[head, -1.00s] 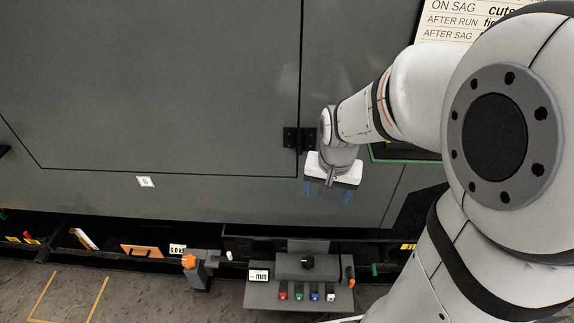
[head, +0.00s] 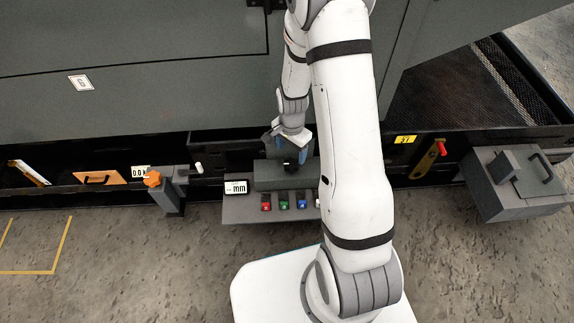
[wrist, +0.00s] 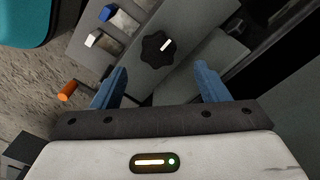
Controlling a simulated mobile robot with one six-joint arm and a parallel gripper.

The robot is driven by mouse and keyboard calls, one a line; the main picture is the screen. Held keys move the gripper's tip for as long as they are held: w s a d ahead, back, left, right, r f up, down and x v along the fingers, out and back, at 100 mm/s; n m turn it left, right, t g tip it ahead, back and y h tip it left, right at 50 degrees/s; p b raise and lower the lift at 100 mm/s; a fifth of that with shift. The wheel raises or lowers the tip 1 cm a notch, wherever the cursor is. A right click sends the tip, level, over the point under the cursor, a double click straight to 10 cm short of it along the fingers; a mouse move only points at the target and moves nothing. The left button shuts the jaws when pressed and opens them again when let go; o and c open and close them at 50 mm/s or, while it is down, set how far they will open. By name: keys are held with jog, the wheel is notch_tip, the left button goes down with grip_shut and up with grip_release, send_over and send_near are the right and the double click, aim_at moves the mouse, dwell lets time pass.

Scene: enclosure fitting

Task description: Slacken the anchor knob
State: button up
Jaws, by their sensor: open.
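A black lobed knob (head: 290,165) with a white pointer mark sits on top of the grey control box (head: 262,184). It shows whole in the wrist view (wrist: 158,48), just beyond my fingertips and roughly between them. An orange knob (head: 152,179) stands on a grey post to the left. No label shows which of these is the anchor knob. My gripper (head: 287,150) is over the back of the control box, pointing down. In the wrist view my gripper (wrist: 161,70) has its blue fingers wide apart with nothing between them.
Red, green and blue switches (head: 283,205) line the box front beside a display reading "mm" (head: 237,187). A red-handled lever (head: 438,150) and grey case (head: 510,185) stand right. The dark enclosure wall (head: 150,115) rises behind.

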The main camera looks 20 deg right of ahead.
aim_at(291, 163)
notch_tip(291, 163, down, 6)
jog(key=shift+b, duration=1.15)
jog(key=shift+c, duration=0.3)
